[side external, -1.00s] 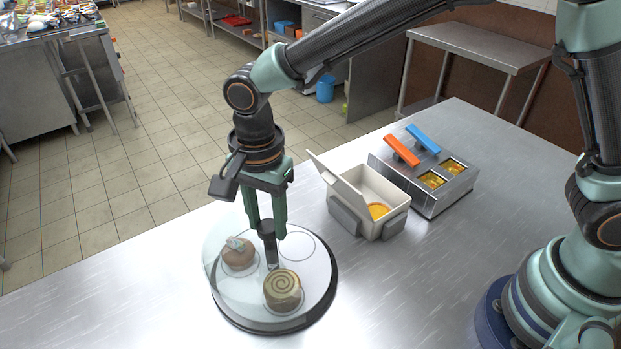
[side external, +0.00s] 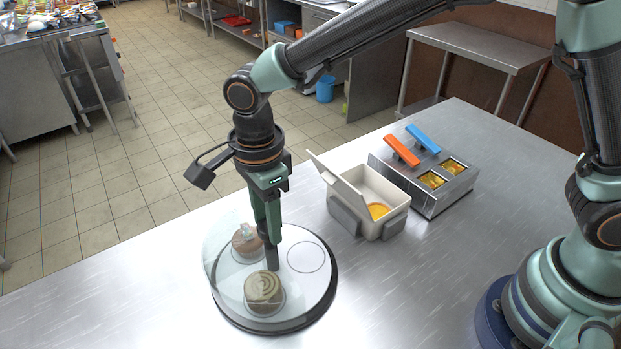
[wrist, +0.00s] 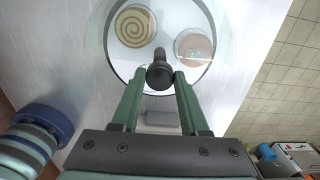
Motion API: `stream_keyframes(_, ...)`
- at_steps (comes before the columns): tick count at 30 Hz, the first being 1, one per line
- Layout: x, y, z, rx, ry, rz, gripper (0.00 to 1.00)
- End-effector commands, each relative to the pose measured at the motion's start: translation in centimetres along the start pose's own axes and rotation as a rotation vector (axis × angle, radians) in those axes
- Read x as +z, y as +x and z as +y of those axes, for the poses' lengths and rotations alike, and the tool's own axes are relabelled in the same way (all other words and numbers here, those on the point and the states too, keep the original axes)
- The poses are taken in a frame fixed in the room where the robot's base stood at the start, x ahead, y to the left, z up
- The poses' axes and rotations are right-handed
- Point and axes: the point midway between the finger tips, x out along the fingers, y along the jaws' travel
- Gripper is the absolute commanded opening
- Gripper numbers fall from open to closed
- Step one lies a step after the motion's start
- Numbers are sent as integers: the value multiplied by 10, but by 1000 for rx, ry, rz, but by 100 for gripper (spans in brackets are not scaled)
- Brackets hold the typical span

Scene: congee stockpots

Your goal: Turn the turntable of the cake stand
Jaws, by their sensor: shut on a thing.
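The cake stand's round white turntable (side external: 306,288) has a dark rim and stands on the steel table. A dark upright knob (side external: 272,258) rises from its middle; in the wrist view the knob (wrist: 159,74) sits between the fingertips. My gripper (side external: 270,240) points down and is shut on this knob. A spiral-topped cake (side external: 264,288) lies at the front of the plate. A brown cake with a pale topping (side external: 246,241) lies at the back left. An empty ring mark (side external: 306,257) shows at the back right. A clear cover partly veils the left side.
A white open-lidded box (side external: 366,204) stands to the right behind the stand. Beyond it is a steel container (side external: 428,180) with an orange and a blue handle. The table's front right is clear.

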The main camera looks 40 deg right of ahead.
Motion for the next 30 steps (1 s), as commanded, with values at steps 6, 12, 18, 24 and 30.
stream_keyframes(6, 0, -2, 0, 0, 102, 0, 0)
stream_keyframes(12, 0, -2, 0, 0, 178, 0, 0)
stream_keyframes(18, 0, -2, 1, 0, 232, 0, 0)
stream_keyframes(24, 0, -1, 0, 0, 260, 0, 0)
stream_keyframes(30, 1, -1, 0, -1, 268, -1, 0)
